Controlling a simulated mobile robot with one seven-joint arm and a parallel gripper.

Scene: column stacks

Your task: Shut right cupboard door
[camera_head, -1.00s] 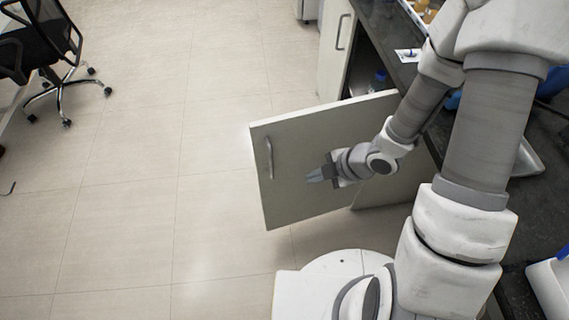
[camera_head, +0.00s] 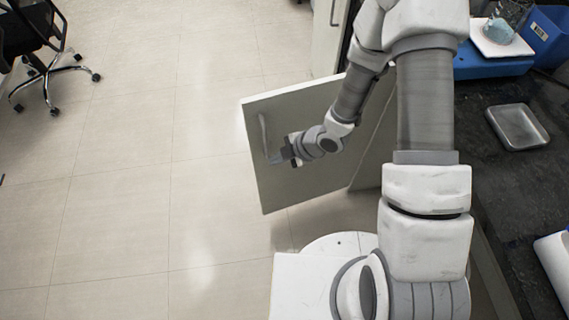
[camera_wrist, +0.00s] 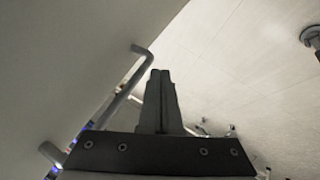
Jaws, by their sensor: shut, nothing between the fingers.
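The right cupboard door (camera_head: 290,120) is a pale panel that stands wide open, swung out from the dark-topped bench. Its bar handle (camera_head: 263,134) is near the door's free edge. My gripper (camera_head: 276,159) is shut and empty, in front of the door's handle side, close to the lower part of the handle. In the wrist view the shut fingers (camera_wrist: 161,85) point along the door face (camera_wrist: 70,60), and the handle (camera_wrist: 128,82) is just left of them. I cannot tell whether the fingers touch the door or handle. My arm hides part of the door's hinge side.
Another cupboard door (camera_head: 328,35) with a handle is beyond the open one. The bench top (camera_head: 515,190) on the right carries a metal tray (camera_head: 517,127) and a blue bin (camera_head: 548,35). An office chair (camera_head: 45,60) stands far left. The floor (camera_head: 120,190) left of the door is clear.

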